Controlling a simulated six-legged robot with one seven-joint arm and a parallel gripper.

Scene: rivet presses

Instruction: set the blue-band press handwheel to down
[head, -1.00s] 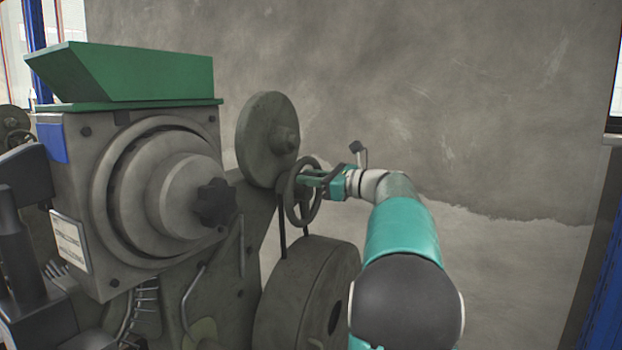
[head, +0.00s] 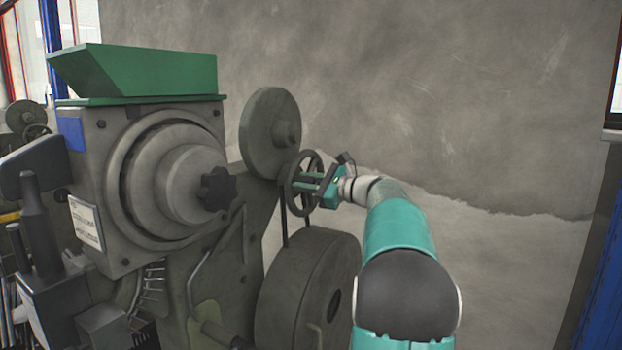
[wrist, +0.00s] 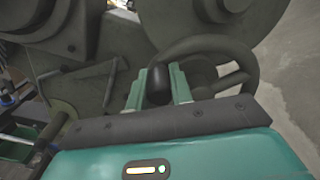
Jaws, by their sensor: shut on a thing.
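The press (head: 88,215) with a blue band (head: 71,134) on its upper left corner fills the left of the head view. Its dark handwheel (head: 291,184) stands upright on the right side, below a round disc. My gripper (head: 314,183) reaches it from the right. In the wrist view the two green fingers (wrist: 158,84) stand on either side of a dark rounded knob (wrist: 158,90) and are shut on it. The wheel's rim (wrist: 252,72) curves away to the right there. The fingertips partly hide the wheel in the head view.
A large flywheel (head: 308,290) sits just below the handwheel, and a grey disc (head: 270,132) just above it. A green hopper (head: 140,75) tops the press.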

